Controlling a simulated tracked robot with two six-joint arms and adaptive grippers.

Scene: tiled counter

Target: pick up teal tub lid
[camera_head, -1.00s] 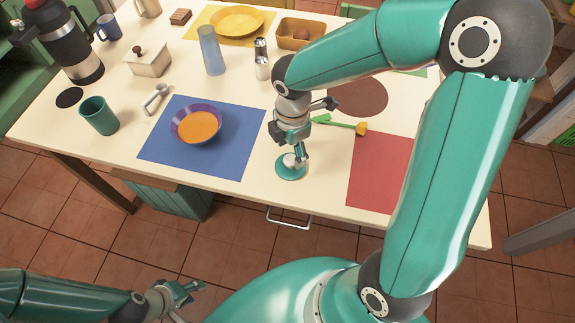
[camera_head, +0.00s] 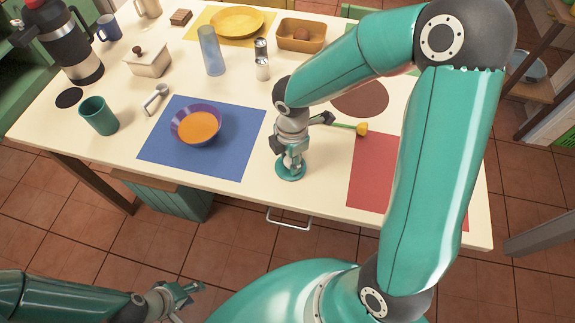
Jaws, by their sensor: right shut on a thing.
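The teal tub lid (camera_head: 289,172) is a small round teal disc near the front edge of the table, between the blue mat and the red mat. My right gripper (camera_head: 291,160) comes down on it from above and is shut on its top. The fingers hide part of the lid, and I cannot tell whether the lid is still touching the table. My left gripper (camera_head: 186,291) is low in front of the table, away from the lid, with its fingers apart and nothing between them.
A purple bowl (camera_head: 178,121) with orange contents sits on the blue mat (camera_head: 224,161). The red mat (camera_head: 369,177) lies right of the lid. A teal cup (camera_head: 99,116) stands at left.

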